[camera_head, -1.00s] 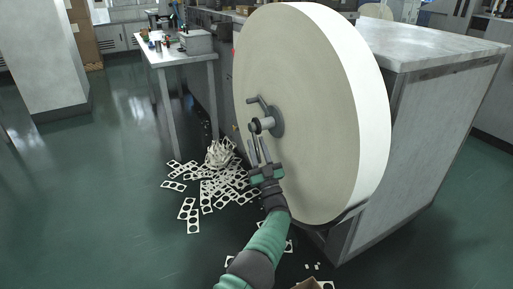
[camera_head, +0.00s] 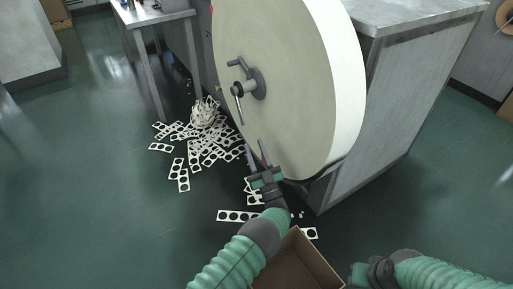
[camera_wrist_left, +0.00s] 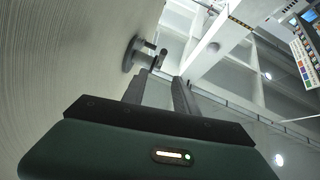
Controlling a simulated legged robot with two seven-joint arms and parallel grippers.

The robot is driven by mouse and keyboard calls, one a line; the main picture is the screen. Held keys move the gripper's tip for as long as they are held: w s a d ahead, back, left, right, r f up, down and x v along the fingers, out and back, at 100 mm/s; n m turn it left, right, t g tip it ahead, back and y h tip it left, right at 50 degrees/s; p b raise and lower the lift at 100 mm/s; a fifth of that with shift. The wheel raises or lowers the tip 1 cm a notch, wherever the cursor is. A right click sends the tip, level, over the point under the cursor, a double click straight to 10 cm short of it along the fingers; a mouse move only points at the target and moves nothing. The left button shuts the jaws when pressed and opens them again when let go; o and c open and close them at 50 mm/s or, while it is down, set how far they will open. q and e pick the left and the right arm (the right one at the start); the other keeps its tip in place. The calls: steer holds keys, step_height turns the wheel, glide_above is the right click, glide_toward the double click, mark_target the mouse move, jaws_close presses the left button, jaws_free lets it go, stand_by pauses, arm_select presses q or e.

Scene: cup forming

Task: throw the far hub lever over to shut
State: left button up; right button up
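The big pale paper roll (camera_head: 285,110) stands upright with a grey hub (camera_head: 257,84) on its face. A short grey lever (camera_head: 236,63) juts from the hub's upper left. A thin rod-like lever (camera_head: 239,107) hangs down from the hub's near end. My left gripper (camera_head: 257,150) is below and right of the hub, apart from both levers. Its fingers are spread and empty. In the left wrist view, the hub (camera_wrist_left: 131,54) is beyond the two fingers (camera_wrist_left: 160,92). My right gripper (camera_head: 360,273) is low by the box, its fingers unclear.
Punched card scraps (camera_head: 205,140) litter the floor left of the roll. An open cardboard box (camera_head: 300,262) is at the bottom centre. A grey cabinet (camera_head: 395,110) stands behind the roll, and a table (camera_head: 150,12) at the upper left. The green floor at left is clear.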

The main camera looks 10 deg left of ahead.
arm_select(q)
steer(key=shift+v, duration=0.95)
